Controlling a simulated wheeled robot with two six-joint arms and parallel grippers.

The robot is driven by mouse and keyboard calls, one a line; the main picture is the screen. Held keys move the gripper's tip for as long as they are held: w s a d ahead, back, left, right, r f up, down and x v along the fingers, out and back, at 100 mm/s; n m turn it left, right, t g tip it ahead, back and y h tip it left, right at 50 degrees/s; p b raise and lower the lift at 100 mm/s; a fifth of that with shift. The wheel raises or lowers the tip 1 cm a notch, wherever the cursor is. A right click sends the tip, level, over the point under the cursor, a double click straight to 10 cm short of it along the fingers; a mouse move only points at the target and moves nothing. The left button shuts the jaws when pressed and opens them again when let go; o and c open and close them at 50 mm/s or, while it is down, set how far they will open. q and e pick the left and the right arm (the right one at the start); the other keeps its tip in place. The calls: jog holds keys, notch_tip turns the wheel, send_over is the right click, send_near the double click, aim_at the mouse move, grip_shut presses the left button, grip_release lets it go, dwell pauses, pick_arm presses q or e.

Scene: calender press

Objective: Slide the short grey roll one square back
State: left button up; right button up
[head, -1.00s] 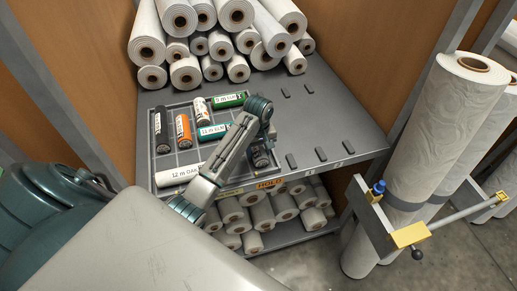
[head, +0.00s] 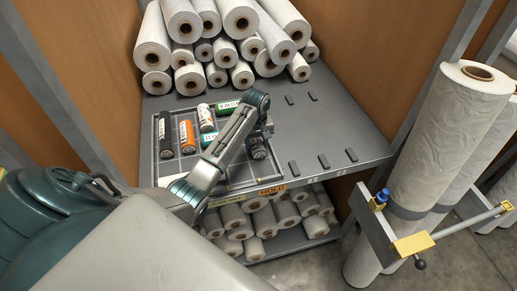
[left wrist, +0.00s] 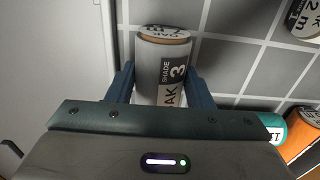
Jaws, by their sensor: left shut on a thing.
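The short grey roll (head: 259,152) stands in the right part of the gridded tray (head: 236,184), near its front right. My left gripper (head: 261,137) is shut around it from above. My right gripper is not seen.
A teal roll (head: 208,140) is partly behind my arm. Large white rolls (head: 240,20) are stacked behind. The shelf right of the tray holds small dark blocks (head: 324,160).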

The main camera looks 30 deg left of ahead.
pick_arm(q)
jog(key=shift+w+a, duration=0.5)
jog(key=shift+a, duration=0.1)
jog(key=o, duration=1.1)
